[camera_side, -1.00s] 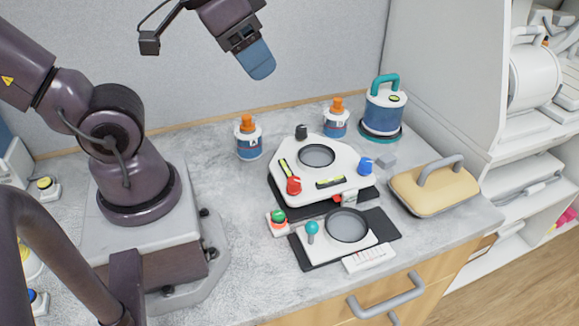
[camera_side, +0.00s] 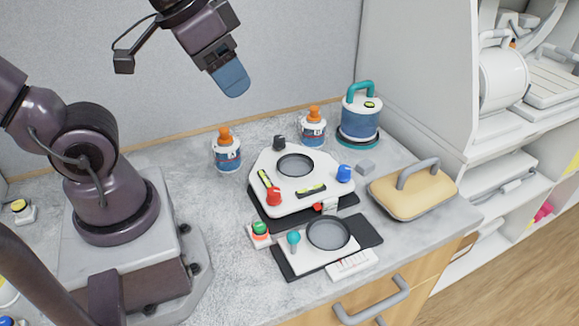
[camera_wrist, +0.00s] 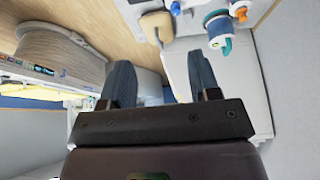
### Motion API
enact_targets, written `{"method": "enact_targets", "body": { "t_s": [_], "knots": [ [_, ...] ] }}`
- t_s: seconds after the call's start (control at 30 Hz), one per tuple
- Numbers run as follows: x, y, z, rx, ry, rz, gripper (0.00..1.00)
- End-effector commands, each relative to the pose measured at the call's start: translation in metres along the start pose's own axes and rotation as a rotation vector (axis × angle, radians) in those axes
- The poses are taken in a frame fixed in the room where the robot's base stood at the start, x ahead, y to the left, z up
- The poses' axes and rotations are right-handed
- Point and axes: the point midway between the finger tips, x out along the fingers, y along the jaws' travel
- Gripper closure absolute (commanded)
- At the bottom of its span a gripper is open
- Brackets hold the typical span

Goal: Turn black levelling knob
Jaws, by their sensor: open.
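The black levelling knob (camera_side: 279,142) stands upright at the back left corner of a white three-knobbed plate (camera_side: 318,172). A red knob (camera_side: 273,196) is at the plate's front left and a blue knob (camera_side: 344,173) at its right. A round grey disc (camera_side: 295,165) lies in the plate's middle. My gripper (camera_side: 236,92) hangs in the air above and left of the black knob in the side view, touching nothing. In the wrist view my gripper (camera_wrist: 160,82) shows two dark fingers apart with nothing held between them. I cannot make out the black knob there.
Two orange-capped bottles (camera_side: 227,152) (camera_side: 313,127) stand behind the plate, near the black knob. A blue-white canister with a teal handle (camera_side: 361,115) is at the back right. A tan handled lid (camera_side: 411,191) lies right. A dark-based unit (camera_side: 328,234) sits in front.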

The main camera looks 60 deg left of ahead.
Motion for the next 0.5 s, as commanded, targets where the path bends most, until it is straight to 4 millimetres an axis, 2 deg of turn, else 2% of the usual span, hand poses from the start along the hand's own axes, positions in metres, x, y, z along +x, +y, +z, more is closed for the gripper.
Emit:
{"method": "enact_targets", "body": {
  "t_s": [0.13, 0.27, 0.5],
  "knots": [
    [0.027, -0.014, -0.007, -0.079, -0.136, 0.005, 0.44],
    [0.057, -0.036, -0.024, -0.237, -0.254, 0.009, 0.44],
    [0.123, -0.095, -0.048, -0.652, -0.415, -0.066, 0.44]
  ]
}}
